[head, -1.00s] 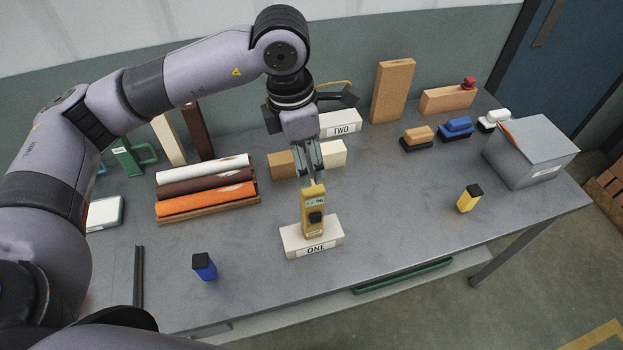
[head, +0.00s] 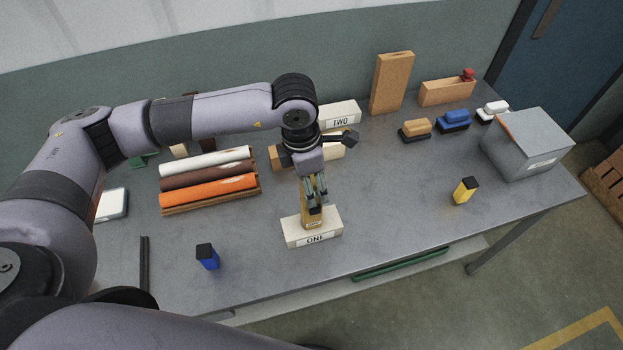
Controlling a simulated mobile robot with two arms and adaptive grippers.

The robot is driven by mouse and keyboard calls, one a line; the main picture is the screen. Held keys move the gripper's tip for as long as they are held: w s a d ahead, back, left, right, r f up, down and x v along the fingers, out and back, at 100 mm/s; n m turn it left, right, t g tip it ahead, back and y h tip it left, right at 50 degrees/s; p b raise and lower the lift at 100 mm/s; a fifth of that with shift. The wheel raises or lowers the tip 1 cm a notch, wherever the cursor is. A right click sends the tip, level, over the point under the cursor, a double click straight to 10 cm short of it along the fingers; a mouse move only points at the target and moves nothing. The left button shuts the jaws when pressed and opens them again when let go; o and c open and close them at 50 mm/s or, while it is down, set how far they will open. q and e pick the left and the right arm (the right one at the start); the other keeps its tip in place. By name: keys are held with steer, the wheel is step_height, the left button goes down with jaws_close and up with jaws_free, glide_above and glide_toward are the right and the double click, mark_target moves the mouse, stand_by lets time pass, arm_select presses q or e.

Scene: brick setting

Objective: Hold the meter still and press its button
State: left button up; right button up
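The yellow meter (head: 312,218) stands upright in the white block labelled ONE (head: 298,238), near the middle of the table. Its dark button shows only in part behind the fingers. My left gripper (head: 316,198) points down over the meter, with its fingers around or just in front of the upper part. The fingers hide the top of the meter, and I cannot tell whether they press on it. My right gripper is out of view.
A second block labelled TWO (head: 340,115) stands behind. Coloured rolls (head: 207,193) lie in a rack at left. A blue bottle (head: 208,257) and a yellow bottle (head: 465,190) stand at front. A grey box (head: 530,145) is at right.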

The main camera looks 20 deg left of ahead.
arm_select(q)
steer(key=c, duration=0.4)
jaws_close()
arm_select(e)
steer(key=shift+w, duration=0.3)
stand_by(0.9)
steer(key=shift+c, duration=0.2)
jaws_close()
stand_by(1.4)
